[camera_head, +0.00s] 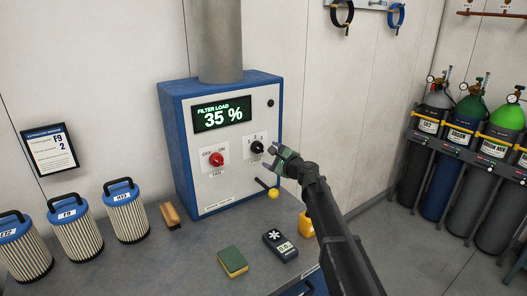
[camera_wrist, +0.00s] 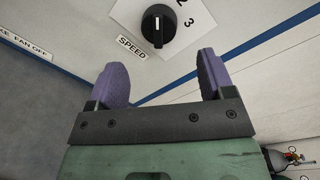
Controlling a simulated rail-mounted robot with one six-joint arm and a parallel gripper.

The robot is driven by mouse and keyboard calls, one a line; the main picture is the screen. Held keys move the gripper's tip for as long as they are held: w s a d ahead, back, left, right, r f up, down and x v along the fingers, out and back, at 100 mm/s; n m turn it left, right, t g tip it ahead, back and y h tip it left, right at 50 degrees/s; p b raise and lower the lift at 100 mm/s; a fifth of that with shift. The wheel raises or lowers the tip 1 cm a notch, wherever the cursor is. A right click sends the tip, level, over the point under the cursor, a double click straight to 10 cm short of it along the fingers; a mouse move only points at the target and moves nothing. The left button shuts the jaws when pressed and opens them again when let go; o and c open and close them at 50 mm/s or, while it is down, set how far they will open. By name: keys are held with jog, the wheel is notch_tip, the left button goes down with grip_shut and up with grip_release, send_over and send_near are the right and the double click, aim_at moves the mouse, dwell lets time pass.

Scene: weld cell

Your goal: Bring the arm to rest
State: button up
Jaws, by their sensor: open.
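My gripper (camera_head: 270,161) is in front of the right side of the blue and white extraction unit (camera_head: 203,178), close to its black speed knob (camera_head: 257,147). In the wrist view my gripper (camera_wrist: 161,82) has its two purple fingers spread apart with nothing between them. The speed knob (camera_wrist: 158,27) lies beyond the fingertips, apart from them, with its white mark upright in that view. My arm reaches in from the lower right in the head view.
A lever with a yellow ball (camera_head: 273,193) sticks out below the gripper. The bench holds filter cartridges (camera_head: 76,229), a brush (camera_head: 170,215), a sponge (camera_head: 233,262), a meter (camera_head: 280,245) and a yellow object (camera_head: 306,224). Gas cylinders (camera_head: 466,165) stand at right.

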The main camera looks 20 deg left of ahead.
jog(key=v, duration=0.3)
jog(key=shift+s+d, duration=0.1)
jog(key=shift+d, duration=0.05)
jog(key=s+d+f+n+g+h, duration=0.2)
jog(key=s+d+f+n+g, duration=0.15)
jog(key=s+f+n, duration=0.35)
jog(key=s+d+f+n+g+h, duration=0.3)
jog(key=s+d+n, duration=0.2)
jog(key=s, duration=0.3)
jog(key=s+d+f+g+h, duration=0.1)
jog(key=s+d+f+h, duration=0.1)
jog(key=s+d, duration=0.4)
jog(key=s+d+f+n+h, duration=0.1)
jog(key=s+d+h, duration=0.3)
jog(key=d, duration=1.3)
jog(key=s+d+f+g+h, duration=0.1)
jog(key=s+d+f+h, duration=0.2)
jog(key=s+d, duration=0.6)
jog(key=shift+d+g+h, duration=0.35)
jog(key=shift+d+h, duration=0.05)
jog(key=shift+d, duration=0.85)
jog(key=shift+f, duration=0.15)
